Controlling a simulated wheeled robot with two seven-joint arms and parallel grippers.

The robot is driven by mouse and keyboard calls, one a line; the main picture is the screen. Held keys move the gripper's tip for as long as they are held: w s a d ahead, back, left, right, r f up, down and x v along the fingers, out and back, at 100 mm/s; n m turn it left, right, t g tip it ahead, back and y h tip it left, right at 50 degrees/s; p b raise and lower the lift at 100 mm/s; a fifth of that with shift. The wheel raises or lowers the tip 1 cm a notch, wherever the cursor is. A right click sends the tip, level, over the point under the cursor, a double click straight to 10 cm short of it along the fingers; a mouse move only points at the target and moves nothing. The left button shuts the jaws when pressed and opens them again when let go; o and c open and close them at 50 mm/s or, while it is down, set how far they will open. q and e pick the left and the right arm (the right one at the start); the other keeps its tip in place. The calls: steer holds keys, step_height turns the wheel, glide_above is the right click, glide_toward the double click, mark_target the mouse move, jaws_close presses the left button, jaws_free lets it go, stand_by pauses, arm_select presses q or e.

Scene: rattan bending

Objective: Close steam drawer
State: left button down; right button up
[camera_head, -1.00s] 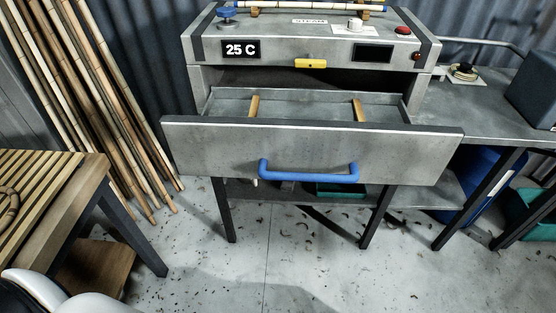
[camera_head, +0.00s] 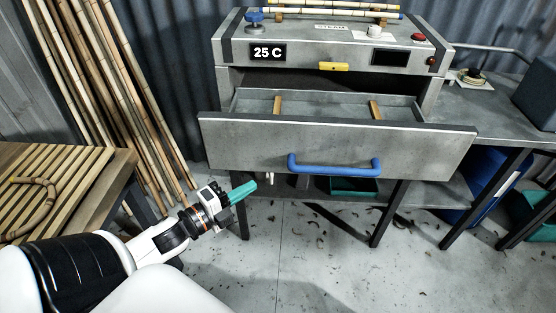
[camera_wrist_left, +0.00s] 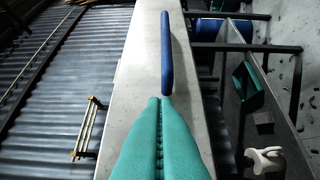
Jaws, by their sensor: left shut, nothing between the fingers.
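The steam drawer (camera_head: 338,146) is pulled out of the grey steam box (camera_head: 330,52), with a gap above it and two wooden strips inside. Its front carries a blue handle (camera_head: 334,169). My left gripper (camera_head: 246,190) is shut and empty, with green fingers, in front of and below the left part of the drawer front. It is apart from the drawer. In the left wrist view the shut fingertips (camera_wrist_left: 159,101) point toward the drawer front (camera_wrist_left: 140,84), just below the end of the blue handle (camera_wrist_left: 166,55). My right gripper is not in view.
A slatted wooden table (camera_head: 60,185) stands at left, with bamboo poles (camera_head: 125,90) leaning behind it. A metal side table (camera_head: 495,112) adjoins the box at right. A green bin (camera_head: 354,187) is under the drawer. The floor in front is open.

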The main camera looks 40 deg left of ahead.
arm_select(q)
steer(key=p+x, duration=0.1)
steer(key=x, duration=0.2)
steer(key=a+x, duration=0.1)
steer(key=x, duration=0.3)
steer(key=a+p+x, duration=0.1)
steer(key=x, duration=0.3)
steer(key=shift+w+a+r+p, duration=0.1)
steer(key=shift+w+a+p, duration=0.05)
steer(key=shift+w+p, duration=0.2)
steer(key=shift+w+a, duration=0.25)
steer(key=shift+w, duration=0.05)
steer(key=shift+w, duration=0.1)
